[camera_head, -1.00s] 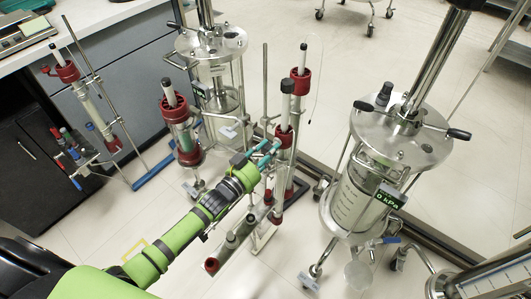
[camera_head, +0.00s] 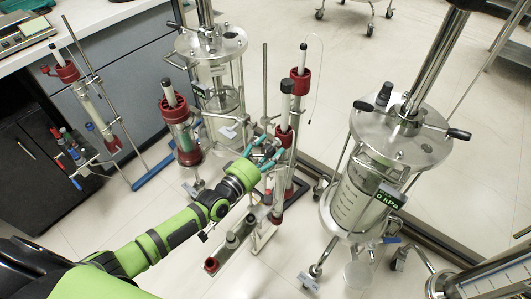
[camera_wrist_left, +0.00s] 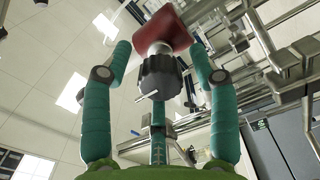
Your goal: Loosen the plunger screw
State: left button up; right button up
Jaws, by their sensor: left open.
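A dark ribbed knob (camera_wrist_left: 160,76), which looks like the plunger screw, shows in the left wrist view with a red collar (camera_wrist_left: 165,30) behind and above it. My left gripper (camera_head: 266,151) is open beside a column with a red collar (camera_head: 284,136) and a black-capped plunger (camera_head: 288,87) in the head view. In the left wrist view, its teal fingers (camera_wrist_left: 160,60) stand on both sides of the knob, with visible gaps. The knob is not clearly visible in the head view. My right gripper is not in view.
Another red-collared column (camera_head: 180,130) stands close left of my gripper, and one (camera_head: 300,75) behind it. A metal-lidded glass vessel (camera_head: 365,195) stands at the right. A bench (camera_head: 110,12) is at the back left. Open floor (camera_head: 85,225) lies at the front left.

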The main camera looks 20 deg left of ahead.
aim_at(266, 153)
pick_arm(q)
jog(key=shift+p+v, duration=0.85)
jog(key=shift+v, duration=2.7)
